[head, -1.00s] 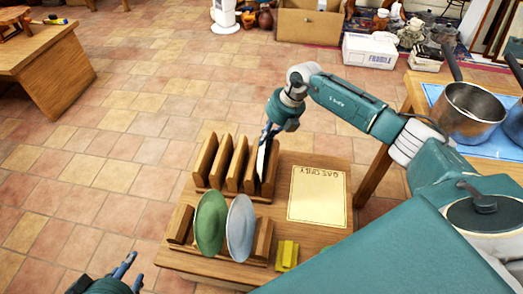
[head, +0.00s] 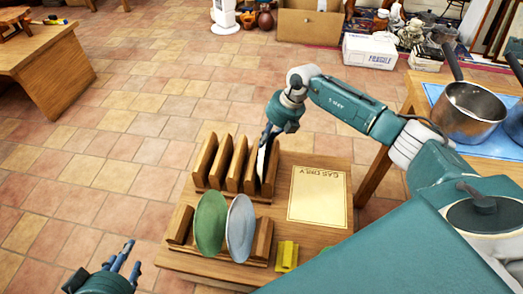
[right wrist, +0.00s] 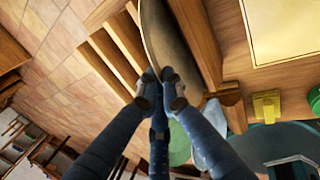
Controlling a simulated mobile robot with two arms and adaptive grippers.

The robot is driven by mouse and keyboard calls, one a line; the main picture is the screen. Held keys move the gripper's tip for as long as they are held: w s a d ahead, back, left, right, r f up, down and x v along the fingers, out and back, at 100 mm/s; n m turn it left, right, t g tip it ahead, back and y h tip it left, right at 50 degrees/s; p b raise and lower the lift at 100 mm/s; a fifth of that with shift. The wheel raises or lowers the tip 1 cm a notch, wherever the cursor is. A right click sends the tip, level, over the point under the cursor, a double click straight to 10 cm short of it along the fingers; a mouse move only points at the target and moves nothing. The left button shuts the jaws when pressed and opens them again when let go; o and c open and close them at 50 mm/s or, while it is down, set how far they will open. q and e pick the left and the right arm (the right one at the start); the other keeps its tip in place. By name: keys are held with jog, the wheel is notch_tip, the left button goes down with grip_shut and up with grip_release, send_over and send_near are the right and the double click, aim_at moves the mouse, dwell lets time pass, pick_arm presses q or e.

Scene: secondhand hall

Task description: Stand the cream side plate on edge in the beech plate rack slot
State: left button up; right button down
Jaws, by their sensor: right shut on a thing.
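The cream side plate (head: 262,160) stands on edge, seen nearly edge-on, between the two rightmost dividers of the back wooden rack (head: 236,165). My right gripper (head: 267,134) is above that slot, shut on the plate's upper edge. In the right wrist view the fingertips (right wrist: 160,76) pinch the plate (right wrist: 163,35), which lies alongside a wooden divider. The plate's lower edge is hidden, so I cannot tell whether it touches the rack's base. My left gripper (head: 127,256) is open and empty at the lower left, over the floor.
A front wooden rack (head: 262,240) holds a green plate (head: 211,224) and a pale blue plate (head: 241,228) on edge. A yellow block (head: 287,256) and a cream card (head: 318,195) lie to the right on the table. A pot (head: 468,108) stands on another table.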

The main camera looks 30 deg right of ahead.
pick_arm(q)
jog(key=shift+w+d+r, duration=0.1)
jog(key=shift+w+r, duration=0.1)
jog(key=shift+w, duration=0.05)
pick_arm(e)
jog(key=c, duration=1.9)
grip_release()
jog(key=shift+f, duration=0.1)
jog(key=shift+o, duration=0.2)
pick_arm(q)
jog(key=shift+s, duration=0.1)
